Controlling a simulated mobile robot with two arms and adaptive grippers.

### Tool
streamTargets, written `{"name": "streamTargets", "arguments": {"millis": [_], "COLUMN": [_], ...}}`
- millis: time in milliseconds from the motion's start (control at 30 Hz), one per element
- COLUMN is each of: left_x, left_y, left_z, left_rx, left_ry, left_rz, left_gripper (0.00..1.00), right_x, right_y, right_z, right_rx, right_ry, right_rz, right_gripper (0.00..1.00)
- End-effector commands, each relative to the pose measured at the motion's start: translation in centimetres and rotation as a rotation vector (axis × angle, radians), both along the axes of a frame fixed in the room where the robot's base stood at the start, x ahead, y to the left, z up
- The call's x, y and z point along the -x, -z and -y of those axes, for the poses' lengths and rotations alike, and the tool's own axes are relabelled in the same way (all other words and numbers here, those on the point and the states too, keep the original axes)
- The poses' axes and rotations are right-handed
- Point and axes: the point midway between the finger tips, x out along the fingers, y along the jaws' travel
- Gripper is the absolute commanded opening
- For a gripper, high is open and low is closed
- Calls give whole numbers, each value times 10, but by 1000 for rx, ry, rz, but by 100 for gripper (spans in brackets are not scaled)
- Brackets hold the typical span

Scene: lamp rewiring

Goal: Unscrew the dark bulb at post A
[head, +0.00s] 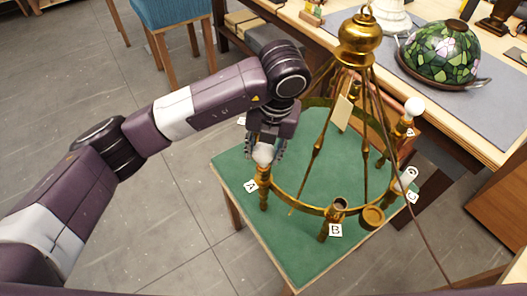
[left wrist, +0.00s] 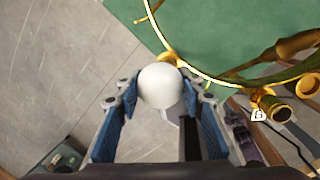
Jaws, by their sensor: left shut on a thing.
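The brass chandelier (head: 357,45) stands on a green-topped table (head: 290,253). Post A (head: 264,192) is at the left of its ring, beside a tag marked A (head: 251,186). The round bulb (head: 263,153) sits at the top of post A and looks pale and unlit. My left gripper (head: 265,150) points down over post A with its fingers shut on the bulb's sides. In the left wrist view the bulb (left wrist: 160,85) is a whitish ball between the two blue-padded fingers. The bulb's base and the socket are mostly hidden there. My right gripper is not in view.
Post B (head: 338,208) has an open, empty-looking cup. Post C (head: 406,180) is at the right, and a white bulb (head: 414,106) tops a post behind it. A workbench (head: 462,125) holds a stained-glass shade (head: 440,52). A blue stool (head: 170,12) stands behind. Floor at left is clear.

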Motion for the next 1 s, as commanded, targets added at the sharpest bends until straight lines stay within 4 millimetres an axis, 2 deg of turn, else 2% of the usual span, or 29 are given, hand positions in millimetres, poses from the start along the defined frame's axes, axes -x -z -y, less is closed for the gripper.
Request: {"name": "streamTargets", "arguments": {"millis": [200, 300, 633, 733, 1000], "left_x": [0, 1, 1, 1, 1], "left_y": [-1, -1, 0, -2, -2], "left_z": [1, 1, 0, 0, 1], "left_rx": [0, 0, 0, 0, -2], "left_ry": [-293, -364, -388, -451, -850], "left_rz": [-2, -2, -2, -3, -2], "left_gripper": [14, 14, 14, 14, 14], "right_x": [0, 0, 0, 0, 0], "right_y": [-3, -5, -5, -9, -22], "right_z": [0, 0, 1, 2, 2], "right_rx": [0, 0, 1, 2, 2], "right_ry": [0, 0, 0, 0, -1], "right_rz": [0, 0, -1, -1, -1], "right_gripper": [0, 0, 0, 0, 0]}}
